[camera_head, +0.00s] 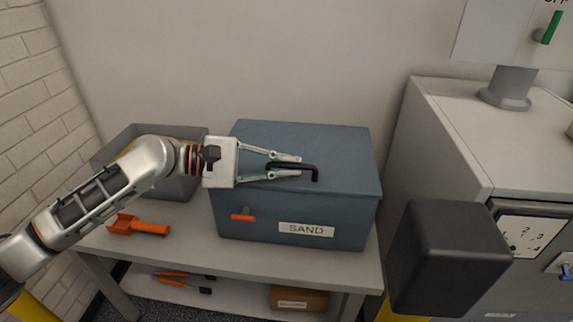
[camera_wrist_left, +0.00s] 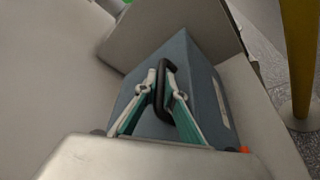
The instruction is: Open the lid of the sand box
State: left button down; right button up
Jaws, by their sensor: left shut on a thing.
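The sand box (camera_head: 330,210) is a blue-grey box with a SAND label on its front, standing on a grey table. Its lid (camera_head: 330,140) appears shut, with a black handle (camera_head: 314,172) on top. An orange latch (camera_head: 243,217) sits on the front at the left. My left gripper (camera_head: 299,166) reaches in from the left above the lid and is shut on the black handle. The left wrist view shows the two fingers on either side of the handle (camera_wrist_left: 161,88). My right gripper is not in view.
A grey open bin (camera_head: 118,149) stands left of the sand box, behind my left arm. An orange scoop (camera_head: 138,226) lies on the table (camera_head: 190,237) in front of it. A grey cabinet (camera_head: 440,125) stands close on the right. A wall is behind the box.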

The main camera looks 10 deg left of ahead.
pick_arm(q)
jog(key=shift+w+r, duration=0.1)
jog(key=shift+r, duration=0.45)
jog(key=shift+r+p, duration=0.25)
jog(key=shift+p, duration=0.1)
jog(key=r+p, duration=0.2)
jog(key=r, duration=0.1)
jog(key=shift+w+r+n, duration=0.1)
jog(key=shift+w+n, duration=0.25)
jog(key=shift+n, duration=0.05)
jog(key=shift+w+r+p, duration=0.2)
jog(key=shift+r+p, duration=0.3)
jog(key=shift+r, duration=0.3)
jog(key=w+r+n+g+y+p, duration=0.1)
jog(key=w+r+n+g+p, duration=0.1)
jog(key=w+r, duration=0.4)
jog(key=shift+r+n+g+p, duration=0.4)
jog(key=shift+r+n+p, duration=0.1)
jog(key=shift+r+n, duration=0.55)
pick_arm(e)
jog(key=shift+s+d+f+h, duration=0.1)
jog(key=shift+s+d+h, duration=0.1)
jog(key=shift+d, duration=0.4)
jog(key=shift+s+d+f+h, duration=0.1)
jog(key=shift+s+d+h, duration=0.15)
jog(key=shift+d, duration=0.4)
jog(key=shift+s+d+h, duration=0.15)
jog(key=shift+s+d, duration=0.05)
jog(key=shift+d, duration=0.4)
